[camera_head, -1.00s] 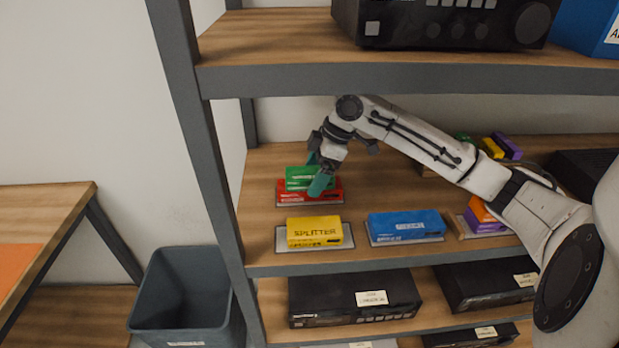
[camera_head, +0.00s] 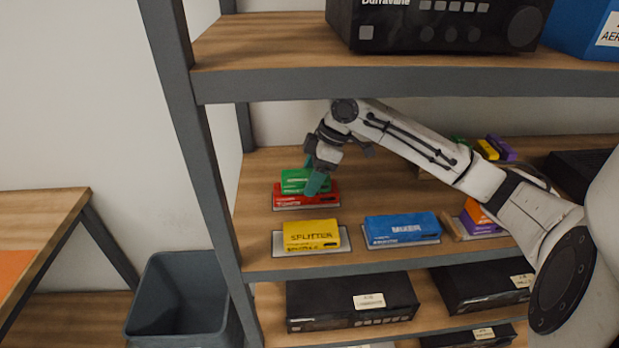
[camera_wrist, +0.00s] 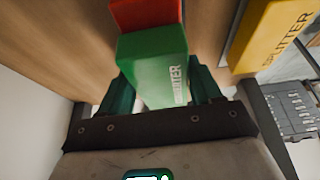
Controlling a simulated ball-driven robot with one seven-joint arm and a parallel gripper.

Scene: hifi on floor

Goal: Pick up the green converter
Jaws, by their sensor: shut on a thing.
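The green converter (camera_head: 293,181) is a small box on the shelf's left part, above a red box (camera_head: 298,199) in the head view. In the wrist view the green converter (camera_wrist: 154,66) lies between the two teal fingers, with white lettering on its side. My gripper (camera_head: 312,178) is shut on it; the wrist view shows my gripper (camera_wrist: 160,88) with a finger on each side. The red box (camera_wrist: 146,14) shows beyond it. I cannot tell whether the green box still touches the red one.
A yellow splitter box (camera_head: 311,235) and a blue mixer box (camera_head: 402,227) stand in front on the same shelf. Purple and orange boxes (camera_head: 480,216) are to the right. The upper shelf (camera_head: 400,82) overhangs, and a shelf post (camera_head: 190,150) stands at left. A grey bin (camera_head: 180,295) is below.

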